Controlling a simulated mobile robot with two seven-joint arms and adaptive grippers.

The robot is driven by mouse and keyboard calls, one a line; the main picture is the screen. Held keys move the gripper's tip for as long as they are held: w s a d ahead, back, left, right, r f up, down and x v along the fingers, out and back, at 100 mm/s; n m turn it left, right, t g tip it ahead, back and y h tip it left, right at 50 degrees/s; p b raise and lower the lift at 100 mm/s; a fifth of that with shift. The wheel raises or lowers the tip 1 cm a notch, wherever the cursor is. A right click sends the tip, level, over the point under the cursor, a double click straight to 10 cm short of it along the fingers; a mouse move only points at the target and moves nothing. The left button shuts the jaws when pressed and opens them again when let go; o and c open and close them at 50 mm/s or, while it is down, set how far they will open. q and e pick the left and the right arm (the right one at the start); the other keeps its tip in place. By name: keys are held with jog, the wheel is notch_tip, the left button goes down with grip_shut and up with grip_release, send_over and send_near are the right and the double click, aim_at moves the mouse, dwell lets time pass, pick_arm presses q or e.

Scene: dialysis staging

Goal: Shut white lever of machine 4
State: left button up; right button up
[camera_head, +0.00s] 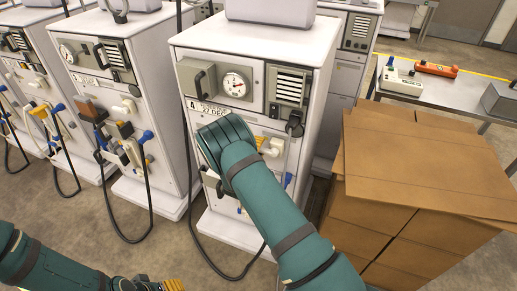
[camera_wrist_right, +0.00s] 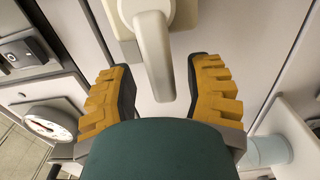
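A white lever (camera_wrist_right: 154,55) hangs from a cream mount on a pale panel in the right wrist view. My right gripper (camera_wrist_right: 159,70) is open, with its orange-padded fingers on either side of the lever and visible gaps on both sides.
Similar machines (camera_head: 95,25) with hanging black hoses stand to the left. Stacked cardboard boxes (camera_head: 420,160) stand close to the right of my arm. A metal table (camera_head: 445,93) behind them holds an orange tool (camera_head: 436,69) and a white block (camera_head: 402,84).

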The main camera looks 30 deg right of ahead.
jog(key=shift+a, duration=0.1)
jog(key=v, duration=1.2)
jog(key=shift+s+f, duration=0.1)
jog(key=shift+s, duration=0.05)
